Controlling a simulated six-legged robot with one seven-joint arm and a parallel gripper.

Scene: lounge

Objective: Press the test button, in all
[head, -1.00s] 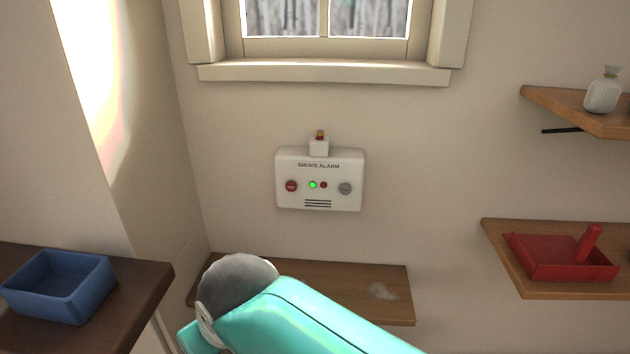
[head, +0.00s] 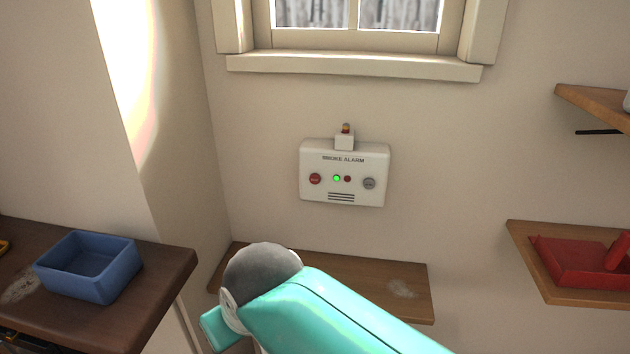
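A white smoke alarm box (head: 344,173) is fixed to the wall below the window. On its face are a red button (head: 315,179) at the left and a grey button (head: 369,184) at the right; their labels are too small to read. Between them are a lit green light (head: 337,178) and a small dark red light (head: 347,179). A small block with an amber-red tip (head: 346,129) sits on top of the box. My teal arm shows in front of the low shelf, below the alarm and apart from it. My gripper is not in view.
A wooden shelf (head: 375,279) with a pale dusty patch runs below the alarm. A blue open box (head: 88,266) stands on the dark table (head: 160,275) at left. A red dustpan (head: 575,262) lies on the right shelf (head: 525,245). The wall around the alarm is clear.

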